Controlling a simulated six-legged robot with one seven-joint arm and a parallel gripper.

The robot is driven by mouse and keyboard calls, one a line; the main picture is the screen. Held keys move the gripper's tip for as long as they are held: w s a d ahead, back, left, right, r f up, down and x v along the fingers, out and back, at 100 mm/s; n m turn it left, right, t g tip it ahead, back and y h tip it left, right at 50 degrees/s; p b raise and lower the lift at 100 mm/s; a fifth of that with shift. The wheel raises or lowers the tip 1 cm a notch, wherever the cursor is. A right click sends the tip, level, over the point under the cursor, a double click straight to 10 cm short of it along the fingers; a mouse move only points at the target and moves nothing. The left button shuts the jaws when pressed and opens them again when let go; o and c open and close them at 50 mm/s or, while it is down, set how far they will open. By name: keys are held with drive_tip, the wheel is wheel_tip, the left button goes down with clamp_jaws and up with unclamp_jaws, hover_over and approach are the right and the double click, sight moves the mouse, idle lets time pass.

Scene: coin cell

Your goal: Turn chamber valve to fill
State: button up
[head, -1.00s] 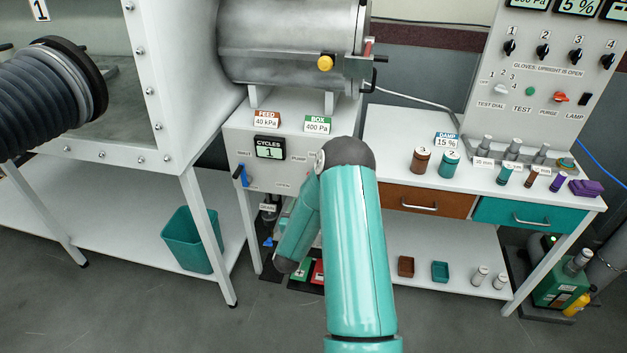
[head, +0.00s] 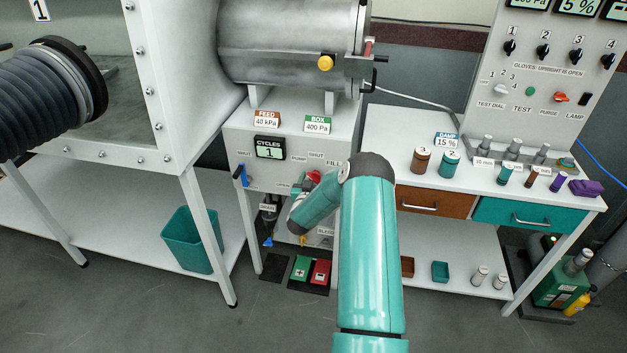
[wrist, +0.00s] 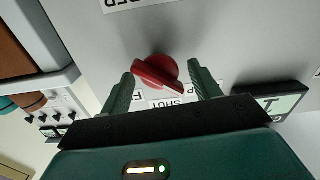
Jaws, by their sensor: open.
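The chamber valve is a red knob (head: 314,177) on the front of the pale cabinet below the steel chamber. Labels SHUT (head: 316,155) and FILL (head: 334,163) sit above it, partly beside my arm. In the wrist view, turned upside down, the red knob (wrist: 155,74) lies between the fingertips of my gripper (wrist: 160,69). The fingers are open, one on each side, with a visible gap to the knob. Its bar slants down to the right, near the SHUT label (wrist: 170,104). In the head view my arm hides most of the gripper.
A blue lever (head: 241,174) is at the cabinet's left. A yellow knob (head: 325,63) and a black handle are on the chamber above. Green (head: 301,267) and red (head: 320,271) pedals lie on the floor below. A side table with jars and drawers (head: 436,201) stands right.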

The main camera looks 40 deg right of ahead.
drive_tip(key=c, duration=1)
drive_tip(key=shift+o, duration=0.2)
drive_tip(key=shift+m, duration=0.3)
drive_tip(key=m, duration=0.4)
drive_tip(key=shift+s, duration=0.1)
drive_tip(key=m, duration=0.5)
drive_tip(key=shift+d+f+m, duration=0.1)
drive_tip(key=shift+m, duration=0.3)
drive_tip(key=m, duration=0.4)
drive_tip(key=shift+s+f+m, duration=0.1)
drive_tip(key=shift+m, duration=0.2)
drive_tip(key=shift+f+m, duration=0.1)
drive_tip(key=shift+m, duration=2.4)
